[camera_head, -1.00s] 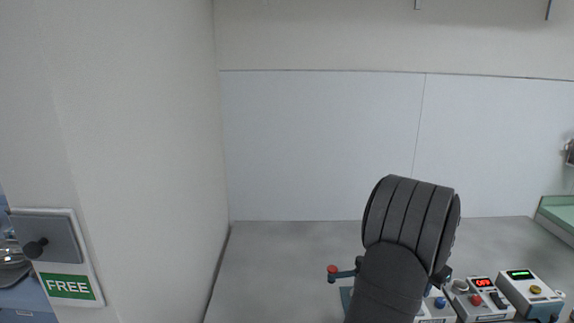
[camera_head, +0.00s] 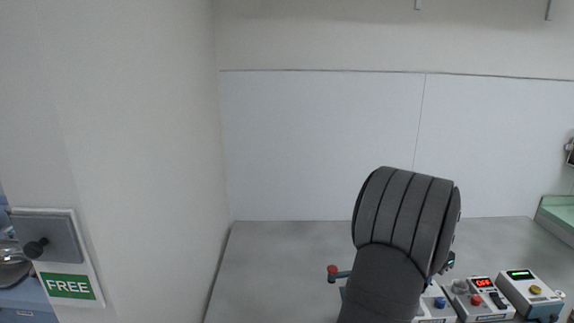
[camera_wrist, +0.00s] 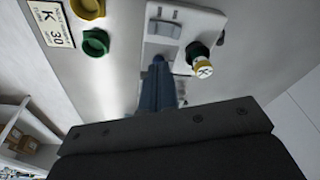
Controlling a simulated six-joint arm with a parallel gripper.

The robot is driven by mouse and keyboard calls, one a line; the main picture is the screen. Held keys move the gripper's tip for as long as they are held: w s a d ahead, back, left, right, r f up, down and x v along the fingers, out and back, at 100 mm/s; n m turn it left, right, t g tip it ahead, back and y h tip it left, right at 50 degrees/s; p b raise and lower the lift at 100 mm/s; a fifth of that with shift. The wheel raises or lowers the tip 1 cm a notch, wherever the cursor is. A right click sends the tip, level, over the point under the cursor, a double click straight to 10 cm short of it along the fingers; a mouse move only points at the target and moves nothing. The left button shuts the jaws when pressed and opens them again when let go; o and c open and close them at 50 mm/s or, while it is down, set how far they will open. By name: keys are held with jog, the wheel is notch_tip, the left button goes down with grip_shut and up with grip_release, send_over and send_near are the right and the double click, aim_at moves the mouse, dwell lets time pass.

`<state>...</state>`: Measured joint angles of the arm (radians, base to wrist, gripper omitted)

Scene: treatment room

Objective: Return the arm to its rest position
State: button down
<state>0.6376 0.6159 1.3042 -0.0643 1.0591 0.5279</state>
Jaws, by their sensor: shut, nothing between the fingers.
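In the wrist view, my gripper (camera_wrist: 158,62) shows as narrow blue fingers reaching out beyond the dark grey wrist body. The fingers are together, with nothing seen between them. Their tips appear in front of a white panel with a grey switch (camera_wrist: 163,29); I cannot tell whether they touch it. In the head view, my dark grey arm stands at the lower middle right with its thick ribbed joint raised, and my gripper cannot be made out there.
Small devices stand at lower right: one with a red display (camera_head: 484,301), one with a green display (camera_head: 530,292). A red-knobbed lever (camera_head: 333,271) is left of my arm. A FREE sign (camera_head: 68,286) is at far left. The wrist view shows a green knob (camera_wrist: 95,43) and yellow knob (camera_wrist: 88,8).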

jog(key=s+a+r+m, duration=0.1)
jog(key=a+r+m, duration=0.1)
jog(key=r, duration=0.3)
jog(key=s+a+r+m+t, duration=0.1)
jog(key=r+m, duration=0.2)
jog(key=r, duration=0.2)
jog(key=shift+s+a+r+h, duration=0.15)
jog(key=shift+s+a+h, duration=0.15)
jog(key=shift+s+a, duration=0.1)
jog(key=c, duration=0.9)
grip_release()
jog(key=shift+c, duration=0.2)
jog(key=o, duration=0.9)
jog(key=shift+n+t+h, duration=0.4)
jog(key=shift+n+t, duration=0.3)
jog(key=shift+n, duration=0.2)
jog(key=x, duration=0.4)
jog(key=shift+s+a+f, duration=0.1)
jog(key=shift+f, duration=0.15)
jog(key=shift+o, duration=0.2)
jog(key=s+a+f+n+t+h, duration=0.3)
jog(key=s+f+n+t+h, duration=0.15)
jog(key=f+n+t, duration=0.45)
jog(key=shift+g, duration=0.7)
jog(key=x, duration=1.1)
jog(key=shift+a+f, duration=0.2)
jog(key=shift+a, duration=0.1)
